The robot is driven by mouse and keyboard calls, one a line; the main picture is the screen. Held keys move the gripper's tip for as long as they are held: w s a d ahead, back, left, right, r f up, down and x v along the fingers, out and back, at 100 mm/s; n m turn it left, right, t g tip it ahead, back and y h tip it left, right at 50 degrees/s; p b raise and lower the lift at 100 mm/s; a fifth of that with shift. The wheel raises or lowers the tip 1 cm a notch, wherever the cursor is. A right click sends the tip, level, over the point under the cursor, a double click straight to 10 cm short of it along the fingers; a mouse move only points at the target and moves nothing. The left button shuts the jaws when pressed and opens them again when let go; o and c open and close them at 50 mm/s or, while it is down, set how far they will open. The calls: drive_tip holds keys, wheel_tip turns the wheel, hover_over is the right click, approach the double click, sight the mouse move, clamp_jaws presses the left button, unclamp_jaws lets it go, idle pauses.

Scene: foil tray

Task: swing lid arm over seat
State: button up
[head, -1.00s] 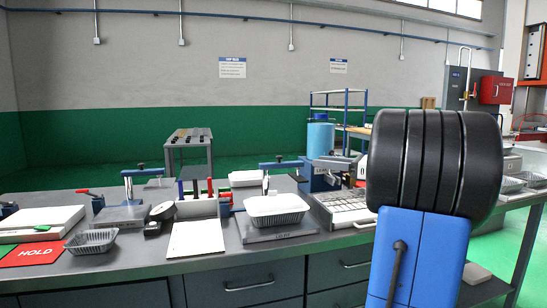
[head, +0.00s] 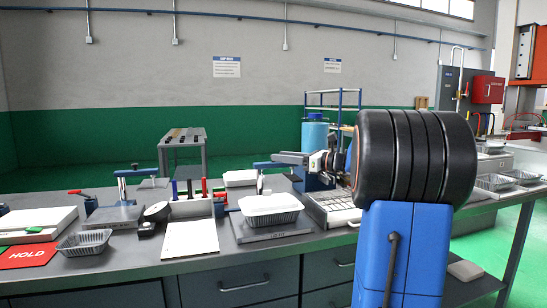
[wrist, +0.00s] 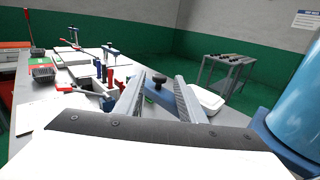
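The blue lid arm (head: 268,165) reaches left from its blue post (head: 313,176), with a pale rod hanging at its end. The rod's lower end meets the back edge of the white foil tray (head: 272,218) in the picture; I cannot tell whether it is over it. My gripper (head: 287,158) is beside the lid arm. In the wrist view my gripper (wrist: 158,92) has its fingers apart, with the blue lid arm (wrist: 153,97) and its black knob showing between them; contact is unclear.
A blue bottle (head: 314,133) stands behind the post and looms at right in the wrist view. A keypad-like panel (head: 333,212) lies right of the tray. A small press (head: 122,190), a white board (head: 190,239) and an empty foil tray (head: 84,242) lie left.

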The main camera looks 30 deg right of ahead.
drive_tip(key=shift+x, duration=2.15)
clamp_jaws()
